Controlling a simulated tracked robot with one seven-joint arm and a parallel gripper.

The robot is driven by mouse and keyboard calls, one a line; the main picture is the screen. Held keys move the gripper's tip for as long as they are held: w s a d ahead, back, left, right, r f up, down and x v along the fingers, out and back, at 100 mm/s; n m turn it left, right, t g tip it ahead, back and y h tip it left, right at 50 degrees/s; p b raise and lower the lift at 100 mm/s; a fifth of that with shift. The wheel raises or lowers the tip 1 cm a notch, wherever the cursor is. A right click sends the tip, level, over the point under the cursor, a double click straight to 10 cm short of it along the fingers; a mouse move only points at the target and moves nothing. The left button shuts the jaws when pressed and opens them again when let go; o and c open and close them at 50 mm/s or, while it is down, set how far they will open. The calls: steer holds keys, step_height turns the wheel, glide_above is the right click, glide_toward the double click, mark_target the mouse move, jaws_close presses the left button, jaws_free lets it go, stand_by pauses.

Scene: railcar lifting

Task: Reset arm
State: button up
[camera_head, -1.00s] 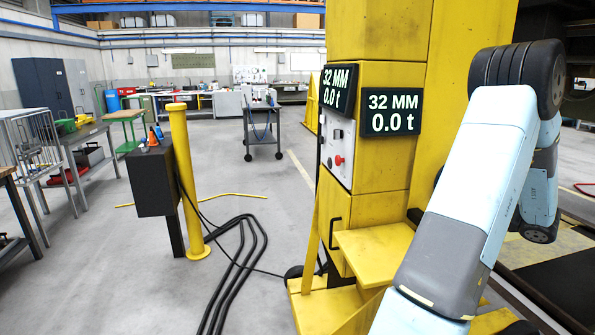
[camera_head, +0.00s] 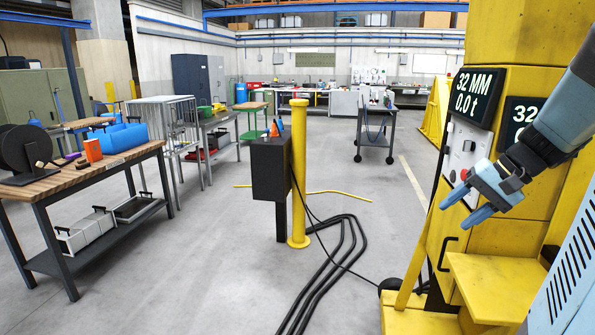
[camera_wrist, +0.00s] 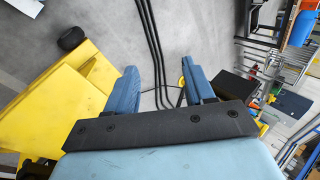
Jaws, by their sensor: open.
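My gripper (camera_head: 461,203) is at the right of the head view, in front of the yellow lifting column (camera_head: 503,236). Its two blue fingers are apart, with nothing between them. The fingers overlap part of the control panel (camera_head: 461,149) in the picture; whether they touch it I cannot tell. In the wrist view the open fingers (camera_wrist: 160,88) point toward the floor and black cables. One display (camera_head: 473,95) reads 32 MM and 0.0 t. A second display (camera_head: 519,116) is partly hidden by my arm.
A yellow post (camera_head: 299,170) with a dark box (camera_head: 269,168) stands mid-floor. Black cables (camera_head: 335,262) run across the floor. A workbench (camera_head: 100,170) with a reel (camera_head: 25,150) and a blue bin (camera_head: 118,138) is at left. A grey cart (camera_head: 375,130) stands behind. Open floor lies between bench and post.

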steer(key=s+a+r+n+t+h, duration=0.2)
steer(key=s+a+n+h, duration=0.3)
steer(key=s+a, duration=0.6)
steer(key=shift+s+a+r+n+h, duration=0.25)
steer(key=shift+a+r+n+h, duration=0.15)
steer(key=shift+r+h, duration=0.15)
stand_by(0.7)
